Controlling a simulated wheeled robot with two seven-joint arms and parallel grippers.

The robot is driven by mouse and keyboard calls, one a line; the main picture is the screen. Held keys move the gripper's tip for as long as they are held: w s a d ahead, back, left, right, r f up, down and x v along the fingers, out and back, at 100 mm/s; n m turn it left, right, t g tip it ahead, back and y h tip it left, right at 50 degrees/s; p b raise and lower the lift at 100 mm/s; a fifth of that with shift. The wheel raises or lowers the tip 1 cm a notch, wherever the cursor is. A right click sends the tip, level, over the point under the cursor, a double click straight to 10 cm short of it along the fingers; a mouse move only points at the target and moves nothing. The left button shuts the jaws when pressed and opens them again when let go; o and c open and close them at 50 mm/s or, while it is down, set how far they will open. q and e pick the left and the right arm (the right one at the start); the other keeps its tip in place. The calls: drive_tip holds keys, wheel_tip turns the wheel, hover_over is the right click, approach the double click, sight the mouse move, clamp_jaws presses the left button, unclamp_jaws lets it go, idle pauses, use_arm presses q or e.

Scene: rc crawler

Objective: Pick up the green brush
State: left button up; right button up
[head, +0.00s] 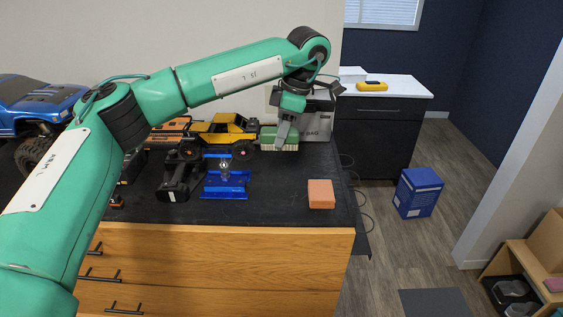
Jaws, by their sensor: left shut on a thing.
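The green brush (268,139) has a green back and pale bristles. It is at the back right of the black bench top (270,205), in front of a grey box. My left gripper (283,138) points down at the brush and is shut on it. I cannot tell whether the bristles touch the bench top. My left arm reaches in from the left and over the bench. My right gripper is out of view.
A yellow crawler truck (221,131) stands just left of the brush. A blue stand (226,184), a black tool (178,178) and an orange block (321,194) lie nearer. A grey box (322,122) stands behind. Bench top between stand and block is clear.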

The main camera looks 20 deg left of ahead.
use_arm(q)
wheel_tip(320, 180, up, 12)
drive_tip(key=shift+r, duration=0.2)
idle(0.4)
drive_tip(key=o, duration=0.5)
drive_tip(key=shift+c, duration=0.2)
drive_tip(key=c, duration=0.3)
drive_tip(key=shift+f, duration=0.1)
drive_tip(key=shift+c, duration=0.2)
